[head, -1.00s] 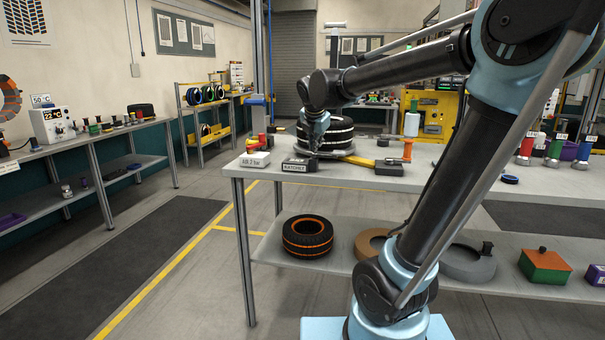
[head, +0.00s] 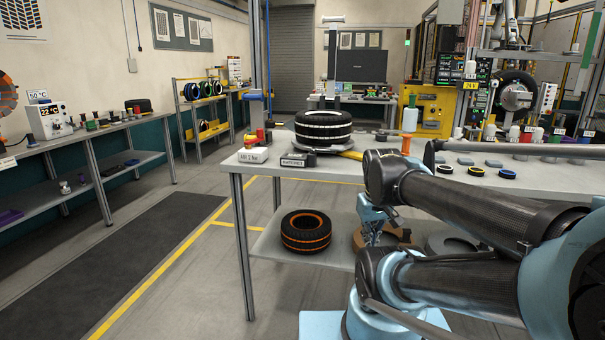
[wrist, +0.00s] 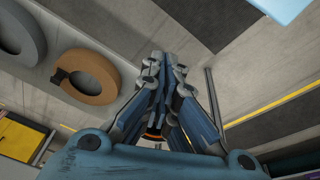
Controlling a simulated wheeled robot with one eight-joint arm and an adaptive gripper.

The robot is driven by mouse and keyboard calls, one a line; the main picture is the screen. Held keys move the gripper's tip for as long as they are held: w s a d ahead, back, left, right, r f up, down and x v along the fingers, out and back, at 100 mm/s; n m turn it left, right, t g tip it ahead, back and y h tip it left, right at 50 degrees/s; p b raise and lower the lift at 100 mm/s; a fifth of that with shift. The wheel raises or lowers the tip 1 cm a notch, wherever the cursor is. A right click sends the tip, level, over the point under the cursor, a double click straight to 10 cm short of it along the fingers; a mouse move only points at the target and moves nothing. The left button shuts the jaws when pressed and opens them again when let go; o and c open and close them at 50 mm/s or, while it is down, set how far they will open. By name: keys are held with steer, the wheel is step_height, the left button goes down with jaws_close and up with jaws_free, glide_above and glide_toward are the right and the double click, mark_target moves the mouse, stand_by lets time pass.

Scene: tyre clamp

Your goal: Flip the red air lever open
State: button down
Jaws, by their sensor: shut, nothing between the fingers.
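My gripper (head: 371,238) hangs low in front of the table's lower shelf, well right of and below the red part. In the wrist view my gripper (wrist: 160,65) has its blue fingers together with nothing between them. The red part is not seen in the wrist view.
A black tyre (head: 323,128) lies on the table, with a black labelled box (head: 298,160) and a yellow-handled tool (head: 345,152) near it. An orange-striped tyre (head: 306,232) lies on the lower shelf (head: 270,240). The floor left of the table is clear.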

steer(key=w+a+r+m+y, duration=0.2)
steer(key=w+a+r+m, duration=0.3)
steer(key=w, duration=0.5)
steer(key=w+a+r+m+y, duration=0.2)
steer(key=w+a+r+m, duration=0.3)
steer(key=w+r, duration=0.5)
steer(key=w+a+r+m+y, duration=0.3)
steer(key=w+a+r+m, duration=0.3)
steer(key=w, duration=0.5)
step_height(320, 180, up, 2)
steer(key=shift+w+r+m, duration=0.1)
steer(key=shift+r+m, duration=0.15)
steer(key=shift+m, duration=1.25)
steer(key=w+a+r+m+y, duration=0.1)
steer(key=w+a+r+m, duration=0.1)
steer(key=w, duration=0.3)
steer(key=w+a+r+m+y, duration=0.1)
steer(key=w+a+r+m, duration=0.15)
steer(key=w, duration=0.25)
steer(key=a+r+x, duration=0.1)
steer(key=x, duration=1.2)
steer(key=shift+w+a, duration=0.4)
steer(key=shift+w, duration=0.1)
steer(key=shift+r, duration=0.15)
